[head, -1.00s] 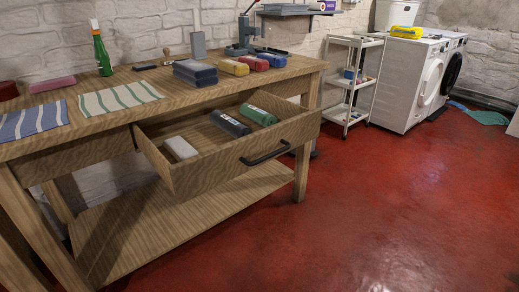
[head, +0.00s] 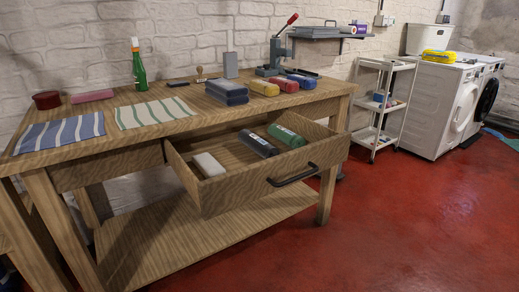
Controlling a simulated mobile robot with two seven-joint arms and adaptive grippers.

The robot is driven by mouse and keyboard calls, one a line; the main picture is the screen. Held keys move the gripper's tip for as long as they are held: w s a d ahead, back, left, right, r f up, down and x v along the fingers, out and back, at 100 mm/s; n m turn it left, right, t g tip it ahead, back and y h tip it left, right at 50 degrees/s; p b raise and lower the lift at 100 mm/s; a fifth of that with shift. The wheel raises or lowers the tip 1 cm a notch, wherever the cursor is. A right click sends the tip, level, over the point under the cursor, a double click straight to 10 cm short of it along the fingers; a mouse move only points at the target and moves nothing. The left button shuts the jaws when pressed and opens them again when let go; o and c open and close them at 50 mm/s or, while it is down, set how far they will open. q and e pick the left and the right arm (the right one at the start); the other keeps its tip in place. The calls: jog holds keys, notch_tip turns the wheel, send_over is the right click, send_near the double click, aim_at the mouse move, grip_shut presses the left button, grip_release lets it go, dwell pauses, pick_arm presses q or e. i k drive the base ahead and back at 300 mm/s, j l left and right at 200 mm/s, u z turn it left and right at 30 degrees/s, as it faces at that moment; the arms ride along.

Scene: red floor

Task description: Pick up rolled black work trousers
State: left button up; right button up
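A rolled black bundle with a small pale label, which looks like the rolled black work trousers (head: 258,143), lies in the open drawer (head: 243,189) of the wooden workbench. A rolled green bundle (head: 286,135) lies to its right in the drawer, close beside it. A white block-like item (head: 208,164) lies to its left. Neither of my grippers shows in the head view.
The workbench top (head: 200,120) carries folded grey cloths (head: 227,92), yellow, red and blue rolls, striped cloths (head: 60,132), a green bottle (head: 138,65) and a press (head: 280,50). A white trolley (head: 382,105) and washing machine (head: 440,110) stand at right. The red floor (head: 400,220) in front is clear.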

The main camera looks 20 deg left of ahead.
aim_at(264, 148)
jog(key=i+l, duration=0.15)
jog(key=i, duration=0.4)
jog(key=i+l+u, duration=0.15)
jog(key=i+u, duration=0.15)
jog(key=u, duration=0.15)
jog(key=i+l+u, duration=0.25)
jog(key=u, duration=0.25)
jog(key=i, duration=0.05)
